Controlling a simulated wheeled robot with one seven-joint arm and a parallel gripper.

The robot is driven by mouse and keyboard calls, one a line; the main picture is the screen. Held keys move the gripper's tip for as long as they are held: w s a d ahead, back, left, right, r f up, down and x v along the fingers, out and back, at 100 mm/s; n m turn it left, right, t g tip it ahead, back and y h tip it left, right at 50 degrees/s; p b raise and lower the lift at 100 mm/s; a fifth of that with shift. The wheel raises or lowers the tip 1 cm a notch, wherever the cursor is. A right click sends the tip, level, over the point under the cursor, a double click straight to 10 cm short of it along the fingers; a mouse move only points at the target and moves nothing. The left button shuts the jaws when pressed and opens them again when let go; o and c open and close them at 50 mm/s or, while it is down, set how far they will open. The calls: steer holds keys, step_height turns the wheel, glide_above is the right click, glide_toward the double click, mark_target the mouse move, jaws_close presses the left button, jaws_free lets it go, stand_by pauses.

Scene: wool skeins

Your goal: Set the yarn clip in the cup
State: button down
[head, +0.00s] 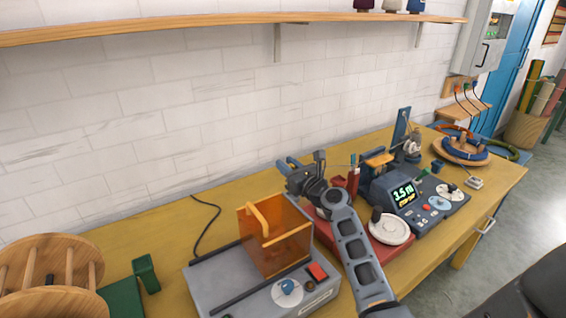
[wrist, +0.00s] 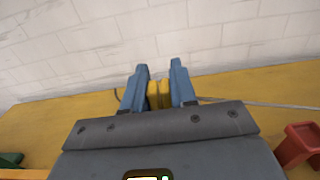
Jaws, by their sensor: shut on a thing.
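My gripper (head: 286,165) is raised above the workbench, behind the orange see-through cover, with its blue fingers pointing towards the wall. In the wrist view my gripper (wrist: 158,76) is shut on a small yellow piece (wrist: 159,94), which looks like the yarn clip. The clip is hard to make out in the head view. A red open-topped holder (wrist: 301,142) shows at the lower right of the wrist view, apart from the fingers. It may be the cup, but I cannot be sure.
The yellow bench (head: 190,215) carries a grey unit with the orange cover (head: 275,240), a wooden reel (head: 45,275) and a dark device with a lit display (head: 405,195). A black cable (head: 208,222) lies near the wall. A wooden shelf (head: 220,22) runs above.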

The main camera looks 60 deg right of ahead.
steer(key=shift+f+b, duration=3.1)
steer(key=shift+f, duration=0.05)
steer(key=c, duration=0.8)
jaws_free()
steer(key=shift+s, duration=0.1)
steer(key=v, duration=0.7)
steer(key=shift+s+a, duration=0.2)
steer(key=shift+s, duration=0.1)
steer(key=shift+s, duration=0.1)
